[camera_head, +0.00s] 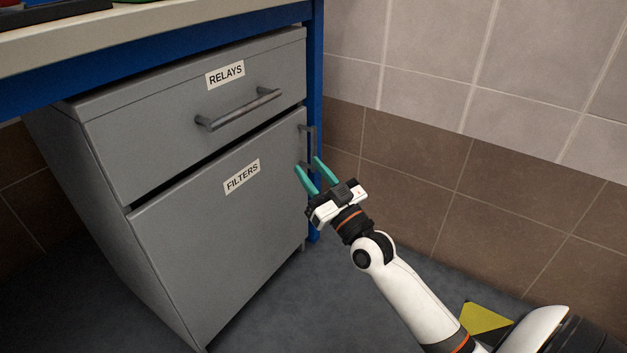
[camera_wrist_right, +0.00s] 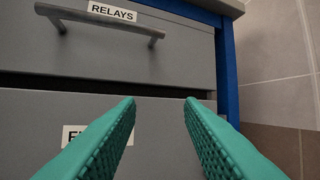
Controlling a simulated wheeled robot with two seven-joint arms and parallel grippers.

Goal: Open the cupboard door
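The cupboard door (camera_head: 220,235) is grey, carries a FILTERS label (camera_head: 242,177) and is closed or nearly so under the drawer. Its vertical handle (camera_head: 303,133) is by the door's right edge; its lower part is close to my fingertips. My right gripper (camera_head: 307,165) is open, teal fingers apart, near the handle's lower end. In the right wrist view the open fingers (camera_wrist_right: 160,100) point at the door face (camera_wrist_right: 160,125), with no handle visible between them; I cannot tell whether they touch anything. My left gripper is not in view.
A drawer (camera_head: 200,110) labelled RELAYS, with a bar handle (camera_head: 238,109), sits above the door. A blue workbench leg (camera_head: 315,60) stands right beside the cabinet. A tiled wall (camera_head: 450,190) is behind. The grey floor (camera_head: 290,310) before the door is clear.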

